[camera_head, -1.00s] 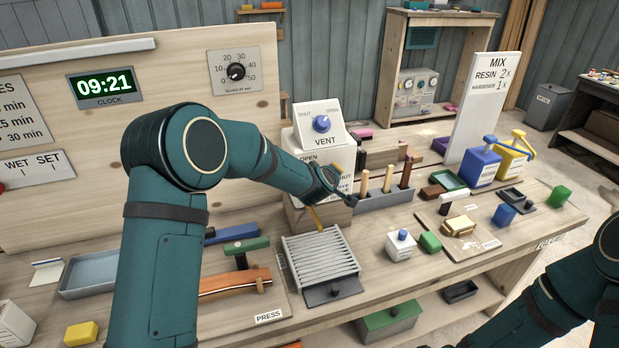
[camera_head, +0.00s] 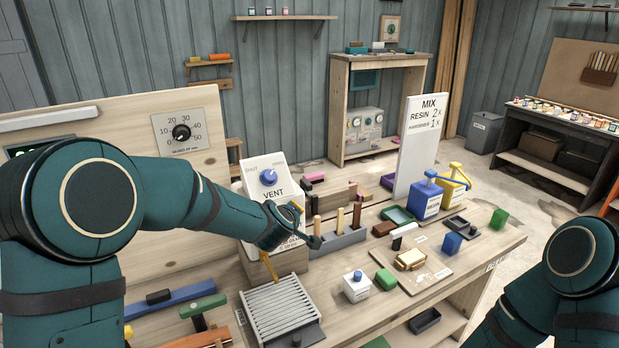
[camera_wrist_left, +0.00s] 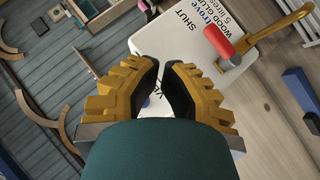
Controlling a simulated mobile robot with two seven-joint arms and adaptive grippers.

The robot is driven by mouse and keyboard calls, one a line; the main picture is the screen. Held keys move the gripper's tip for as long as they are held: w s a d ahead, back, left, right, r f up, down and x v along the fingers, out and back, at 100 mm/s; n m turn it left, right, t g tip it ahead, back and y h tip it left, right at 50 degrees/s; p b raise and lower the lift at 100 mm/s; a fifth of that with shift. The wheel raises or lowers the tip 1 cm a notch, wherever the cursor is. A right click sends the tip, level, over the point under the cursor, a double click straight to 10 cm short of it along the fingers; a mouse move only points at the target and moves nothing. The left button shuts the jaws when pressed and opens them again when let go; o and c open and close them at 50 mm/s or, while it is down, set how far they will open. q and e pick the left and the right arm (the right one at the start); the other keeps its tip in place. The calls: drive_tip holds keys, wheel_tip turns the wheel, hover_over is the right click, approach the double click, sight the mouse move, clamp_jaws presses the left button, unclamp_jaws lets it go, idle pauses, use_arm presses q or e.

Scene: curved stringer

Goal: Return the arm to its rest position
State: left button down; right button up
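My left arm (camera_head: 180,195) is dark green and reaches in from the left. My left gripper (camera_head: 316,242) hangs over the bench in front of the white VENT box. In the left wrist view its yellow-and-black fingers (camera_wrist_left: 163,70) are close together at the tips, with a narrow gap and nothing seen between them. They are above a white glue container (camera_wrist_left: 185,42) with a red-handled yellow tap (camera_wrist_left: 225,52). My right arm (camera_head: 570,270) is folded at the lower right. Its gripper is out of view.
A tall MIX sign (camera_head: 415,150) and blue (camera_head: 427,197) and yellow (camera_head: 455,186) pump bottles stand to the right.

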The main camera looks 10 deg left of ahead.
use_arm(q)
drive_tip(key=s+a+f+m+g, duration=0.1)
drive_tip(key=s+f+m+g, duration=0.15)
drive_tip(key=s+f, duration=0.7)
drive_tip(key=s+a+f+m+g, duration=0.1)
drive_tip(key=s+a+f+g, duration=0.3)
drive_tip(key=f, duration=1)
drive_tip(key=s+d+f+m+g+h, duration=0.25)
drive_tip(key=s+f, duration=0.35)
drive_tip(key=s, duration=0.6)
drive_tip(key=s+d+f+m+g+h, duration=0.1)
drive_tip(key=s+d+f+g, duration=0.3)
drive_tip(key=s, duration=0.8)
drive_tip(key=w+d+f+m+t+b, duration=0.1)
drive_tip(key=w+f+t+b, duration=0.2)
drive_tip(key=w+b, duration=0.3)
drive_tip(key=shift+f+m+b, duration=0.3)
drive_tip(key=shift+f+b, duration=0.35)
drive_tip(key=shift+b, duration=0.45)
